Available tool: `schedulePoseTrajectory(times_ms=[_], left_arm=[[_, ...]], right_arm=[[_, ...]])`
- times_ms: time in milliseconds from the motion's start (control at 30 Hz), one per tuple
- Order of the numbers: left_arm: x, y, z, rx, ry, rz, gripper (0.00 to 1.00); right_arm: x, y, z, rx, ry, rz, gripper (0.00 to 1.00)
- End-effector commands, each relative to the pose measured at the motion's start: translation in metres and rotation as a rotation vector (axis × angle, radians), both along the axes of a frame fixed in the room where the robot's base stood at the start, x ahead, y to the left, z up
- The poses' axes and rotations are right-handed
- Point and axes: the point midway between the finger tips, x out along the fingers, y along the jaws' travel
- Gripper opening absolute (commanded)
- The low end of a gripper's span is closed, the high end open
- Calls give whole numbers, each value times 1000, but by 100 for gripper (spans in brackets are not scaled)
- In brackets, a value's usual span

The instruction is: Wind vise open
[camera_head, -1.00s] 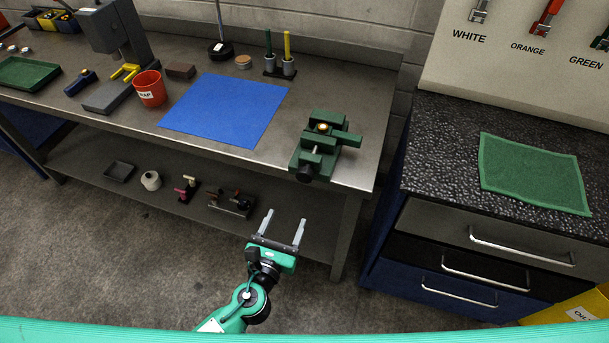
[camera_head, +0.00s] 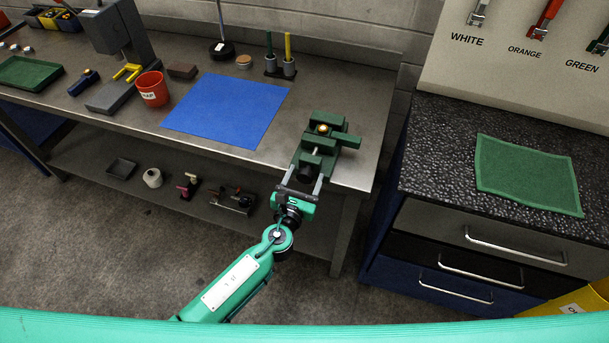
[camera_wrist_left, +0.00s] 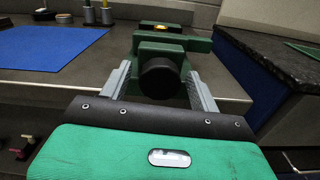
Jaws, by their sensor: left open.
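The green vise (camera_head: 324,140) stands at the front right edge of the steel bench, with a brass-coloured round piece on its top. Its black round knob faces me and shows clearly in the left wrist view (camera_wrist_left: 160,78). My left gripper (camera_head: 304,180) is open at the front of the vise, one finger on each side of the knob. In the left wrist view both fingers (camera_wrist_left: 158,88) stand apart from the knob, with gaps visible. The right gripper is not in view.
A blue mat (camera_head: 226,109) lies left of the vise, with a red cup (camera_head: 152,89) beyond it. Right of the bench, past a gap, stands a drawer cabinet with a speckled top (camera_head: 440,140) and a green mat (camera_head: 527,174). A lower shelf (camera_head: 100,185) holds small parts.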

Motion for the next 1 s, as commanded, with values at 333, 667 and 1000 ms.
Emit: schedulePoseTrajectory(times_ms=[333, 667, 1000], left_arm=[[3, -1, 0, 0, 0, 0, 59], [3, -1, 0, -2, 1, 0, 18], [2, -1, -2, -98, 32, 0, 18]], right_arm=[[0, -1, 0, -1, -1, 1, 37], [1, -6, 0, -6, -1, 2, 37], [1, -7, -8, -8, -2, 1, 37]])
